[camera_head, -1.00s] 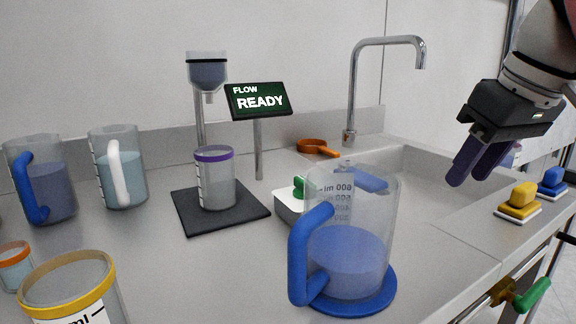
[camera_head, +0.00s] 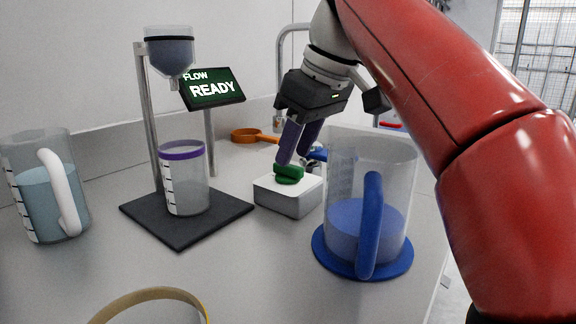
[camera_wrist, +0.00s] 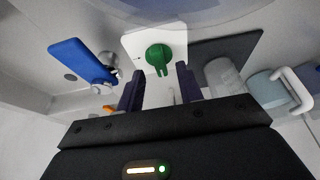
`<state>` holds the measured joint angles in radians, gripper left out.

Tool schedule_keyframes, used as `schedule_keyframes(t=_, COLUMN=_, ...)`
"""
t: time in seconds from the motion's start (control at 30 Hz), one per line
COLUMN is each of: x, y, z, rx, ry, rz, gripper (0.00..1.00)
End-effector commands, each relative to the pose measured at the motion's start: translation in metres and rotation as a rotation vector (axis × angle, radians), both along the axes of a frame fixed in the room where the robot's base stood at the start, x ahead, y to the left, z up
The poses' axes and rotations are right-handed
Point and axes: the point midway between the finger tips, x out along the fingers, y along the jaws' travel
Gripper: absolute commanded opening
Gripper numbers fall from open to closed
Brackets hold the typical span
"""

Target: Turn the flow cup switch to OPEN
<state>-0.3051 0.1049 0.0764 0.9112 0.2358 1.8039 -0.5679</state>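The flow cup switch is a green knob (camera_head: 289,174) on a white box (camera_head: 290,198), in the head view between the flow stand and the blue-handled jug. In the wrist view the green knob (camera_wrist: 158,57) shows its narrow pointer towards my gripper, on the white plate (camera_wrist: 140,42). My gripper (camera_head: 292,160) is just above the knob with its two purple fingers pointing down. In the wrist view my gripper (camera_wrist: 159,80) is open, its fingers apart on either side of the knob's pointer. The flow cup (camera_head: 170,55) hangs on its post; the display (camera_head: 213,90) reads FLOW READY.
A purple-rimmed beaker (camera_head: 185,182) stands on the black base (camera_head: 187,232) under the cup. A jug with a blue handle (camera_head: 393,190) stands close right of the switch. A white-handled jug (camera_head: 30,185) is at left. An orange ring tool (camera_head: 248,134) lies behind.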

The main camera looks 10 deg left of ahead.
Motion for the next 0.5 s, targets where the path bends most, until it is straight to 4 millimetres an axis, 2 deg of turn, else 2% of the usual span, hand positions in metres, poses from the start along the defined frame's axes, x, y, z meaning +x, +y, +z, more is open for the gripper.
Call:
schedule_keyframes(t=0.03, x=0.001, y=0.002, z=-0.010, rx=0.000, ry=0.001, rz=0.000, gripper=0.36)
schedule_keyframes(t=0.2, x=0.004, y=0.007, z=-0.021, rx=0.000, ry=0.000, rz=0.000, gripper=0.36)
schedule_keyframes(t=0.5, x=0.005, y=0.008, z=-0.022, rx=0.000, ry=0.000, rz=-0.001, gripper=0.36)
